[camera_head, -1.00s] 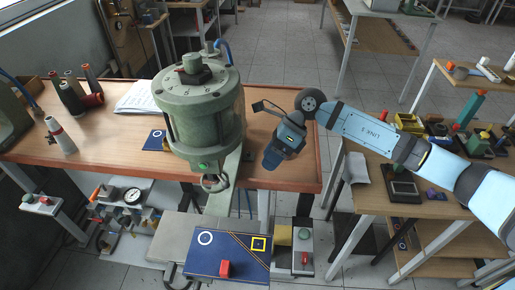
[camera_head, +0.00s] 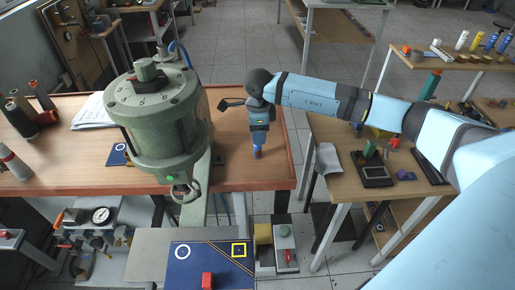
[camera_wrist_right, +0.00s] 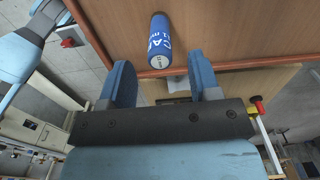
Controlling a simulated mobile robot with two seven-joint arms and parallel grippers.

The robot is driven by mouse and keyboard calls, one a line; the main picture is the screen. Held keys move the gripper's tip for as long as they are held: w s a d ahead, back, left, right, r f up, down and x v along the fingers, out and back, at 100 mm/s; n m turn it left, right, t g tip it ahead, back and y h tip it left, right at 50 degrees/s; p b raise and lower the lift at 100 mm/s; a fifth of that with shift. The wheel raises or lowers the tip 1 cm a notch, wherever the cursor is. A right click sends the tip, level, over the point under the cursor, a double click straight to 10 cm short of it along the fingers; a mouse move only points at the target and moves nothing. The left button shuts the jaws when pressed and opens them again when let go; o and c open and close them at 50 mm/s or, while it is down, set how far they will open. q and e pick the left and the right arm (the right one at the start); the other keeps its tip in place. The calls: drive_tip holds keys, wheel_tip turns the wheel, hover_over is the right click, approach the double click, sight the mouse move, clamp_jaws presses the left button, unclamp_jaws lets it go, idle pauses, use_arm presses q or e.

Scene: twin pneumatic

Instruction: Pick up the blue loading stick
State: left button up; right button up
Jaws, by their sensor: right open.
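The blue loading stick is a blue cylinder (camera_wrist_right: 160,40) with white lettering, on the brown wooden table in the right wrist view. It is beyond my right fingertips, near the table edge, and in line with the gap between them. I cannot tell whether it stands or lies. In the head view a small bright blue piece (camera_head: 257,150) shows just below my right gripper; it seems to be the stick, mostly hidden. My right gripper (camera_head: 258,128) is open with nothing between its fingers (camera_wrist_right: 160,85). My left gripper is not in view.
A green cylindrical machine (camera_head: 160,115) stands on the wooden table (camera_head: 70,178), left of my right gripper. A blue panel (camera_head: 210,265) is at the front. A side table (camera_head: 335,180) with small parts lies to the right. Dark and red spools (camera_head: 40,115) stand at the left.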

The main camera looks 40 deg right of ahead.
sight(258, 147)
wheel_tip(258, 147, down, 5)
drive_tip(key=shift+f+p, duration=0.15)
drive_tip(key=shift+p, duration=0.55)
drive_tip(key=c, duration=1.1)
